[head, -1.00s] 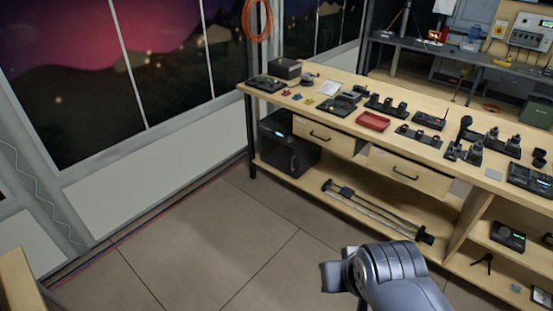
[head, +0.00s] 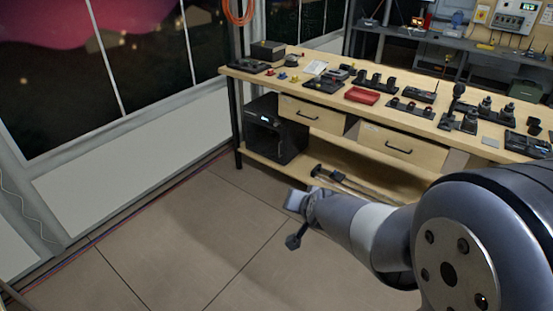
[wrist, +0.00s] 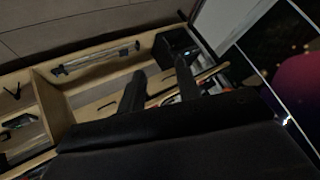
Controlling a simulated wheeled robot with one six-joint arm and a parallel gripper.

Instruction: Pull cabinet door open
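A black box-shaped cabinet (head: 272,130) with a dark front stands on the lower shelf at the left end of the wooden workbench. Its door looks closed, and I cannot make out a handle clearly. The cabinet also shows in the wrist view (wrist: 172,44), beyond the fingertips. My gripper (head: 293,222) is in front of the bench, apart from the cabinet, lower and slightly to the right of it in the head view. In the wrist view its two dark fingers (wrist: 160,78) are spread, with nothing held between them.
Two drawers with dark handles, a left one (head: 312,114) and a right one (head: 402,146), are beside the cabinet under the benchtop (head: 400,112). A metal rail (head: 345,181) lies on the lower shelf. The tiled floor (head: 190,235) in front is clear.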

